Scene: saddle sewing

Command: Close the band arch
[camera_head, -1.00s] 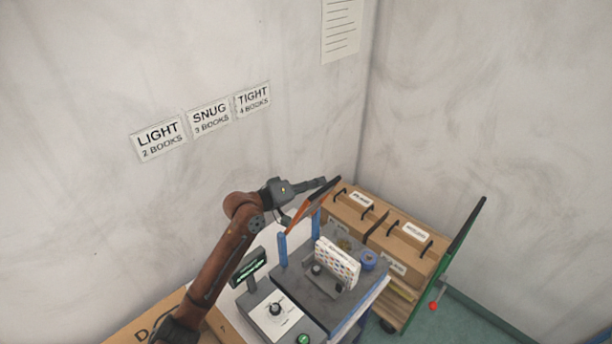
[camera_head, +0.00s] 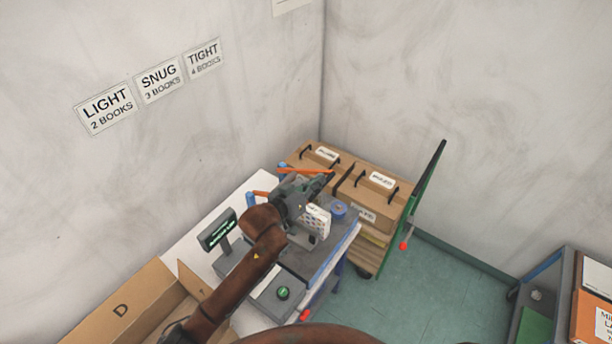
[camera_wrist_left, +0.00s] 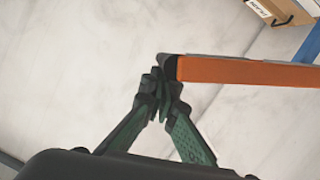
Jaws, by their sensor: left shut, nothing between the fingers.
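The band arch shows in the head view as an orange bar (camera_head: 303,171) reaching right from the top of a far blue post (camera_head: 282,165). A second short orange piece (camera_head: 261,193) shows at the near blue post (camera_head: 250,199); my arm hides what joins them. My left gripper (camera_head: 326,181) is above the grey machine, close to the bar's right end. In the left wrist view the gripper (camera_wrist_left: 160,85) is shut and empty. Its tips are at the dark end of the orange bar (camera_wrist_left: 250,72); I cannot tell whether they touch. My right gripper is out of view.
A white colour-dotted block (camera_head: 316,220) and a blue roll (camera_head: 338,209) are on the machine's deck. Wooden boxes with black handles (camera_head: 375,190) stand behind. A display (camera_head: 216,229) and open carton (camera_head: 122,308) are left. Green floor (camera_head: 430,280) is clear at right.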

